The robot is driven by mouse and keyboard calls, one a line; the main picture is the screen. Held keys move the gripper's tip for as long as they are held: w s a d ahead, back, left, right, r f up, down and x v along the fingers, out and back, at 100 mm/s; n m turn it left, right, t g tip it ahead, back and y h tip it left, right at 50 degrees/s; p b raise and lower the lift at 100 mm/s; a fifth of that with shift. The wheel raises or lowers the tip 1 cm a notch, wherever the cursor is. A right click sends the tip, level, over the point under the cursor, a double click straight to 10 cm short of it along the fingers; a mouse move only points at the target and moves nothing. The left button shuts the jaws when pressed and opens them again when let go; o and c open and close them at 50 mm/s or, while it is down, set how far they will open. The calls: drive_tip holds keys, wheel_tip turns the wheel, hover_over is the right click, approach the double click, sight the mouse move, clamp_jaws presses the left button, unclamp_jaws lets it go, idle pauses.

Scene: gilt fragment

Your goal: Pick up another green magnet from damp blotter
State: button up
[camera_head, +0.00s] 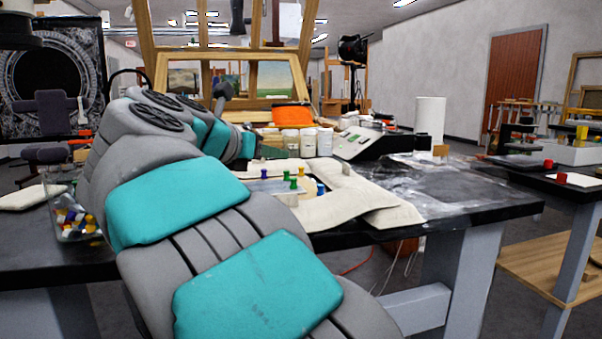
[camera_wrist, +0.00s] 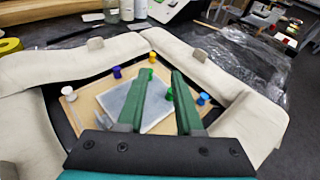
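The damp blotter is a pale grey sheet (camera_wrist: 118,98) on a tan board (camera_wrist: 88,115), framed by cream padded rolls. Another green magnet (camera_wrist: 170,94) shows between my fingers, close to the right one. My gripper (camera_wrist: 163,73) is open, its two green fingers reaching over the sheet with a gap between them. Whether they touch anything is unclear. In the head view, green magnets (camera_head: 301,172) stand upright on the board, and my arm hides part of the area.
Padded rolls (camera_wrist: 70,65) border the board. A clear container of magnets (camera_head: 75,222) stands left. White jars (camera_head: 308,142) and a grey device (camera_head: 358,143) stand behind.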

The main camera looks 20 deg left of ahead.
sight(285, 175)
drive_tip(key=f, duration=0.1)
drive_tip(key=a, duration=0.1)
drive_tip(key=f+g, duration=0.1)
drive_tip(key=shift+s+a+f, duration=0.2)
drive_tip(key=shift+s+f, duration=0.1)
drive_tip(key=shift+f, duration=0.05)
drive_tip(key=shift+a+p+x, duration=0.15)
drive_tip(key=shift+p+x, duration=0.1)
drive_tip(key=shift+x, duration=1.65)
drive_tip(key=shift+a+p+x, duration=0.15)
drive_tip(key=shift+p+x, duration=0.05)
drive_tip(key=shift+x, duration=1.7)
drive_tip(key=shift+f, duration=0.15)
clamp_jaws()
